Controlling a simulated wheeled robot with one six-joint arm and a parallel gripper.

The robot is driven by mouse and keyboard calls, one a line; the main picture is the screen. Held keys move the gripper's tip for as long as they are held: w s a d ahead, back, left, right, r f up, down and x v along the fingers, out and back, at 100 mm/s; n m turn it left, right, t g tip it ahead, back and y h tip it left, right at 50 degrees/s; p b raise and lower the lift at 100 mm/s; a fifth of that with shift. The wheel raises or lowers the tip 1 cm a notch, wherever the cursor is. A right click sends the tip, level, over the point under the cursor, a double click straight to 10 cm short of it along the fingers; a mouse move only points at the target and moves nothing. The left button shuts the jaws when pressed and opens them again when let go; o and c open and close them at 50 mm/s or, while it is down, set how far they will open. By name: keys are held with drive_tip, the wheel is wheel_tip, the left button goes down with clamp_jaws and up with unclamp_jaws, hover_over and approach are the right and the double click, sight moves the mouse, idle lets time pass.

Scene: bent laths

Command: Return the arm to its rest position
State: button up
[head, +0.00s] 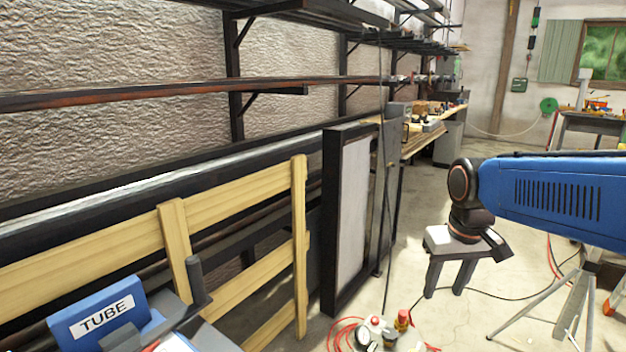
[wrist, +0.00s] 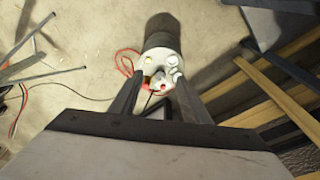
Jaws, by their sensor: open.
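My gripper (head: 450,277) hangs from the end of my blue arm at the right of the head view, fingers pointing down over the concrete floor. In the wrist view its two dark fingers (wrist: 160,100) stand apart with nothing held between them. Beyond the fingers, a pale round-topped device (wrist: 162,68) with small fittings and a red hose shows on the floor. It looks to be below the fingertips and apart from them.
A wooden lath frame (head: 172,245) and a dark-framed panel (head: 352,210) stand along the left wall rack. A blue box labelled TUBE (head: 70,328) is at the lower left. Tripod legs (head: 540,300) stand at the right. Red hose and cables lie on the floor.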

drive_tip(key=s+d+f+t, duration=0.1)
drive_tip(key=s+f, duration=0.3)
drive_tip(key=s, duration=1.1)
drive_tip(key=shift+d+f+m+t, duration=0.15)
drive_tip(key=shift+f+m+t, duration=0.2)
drive_tip(key=shift+t, duration=0.55)
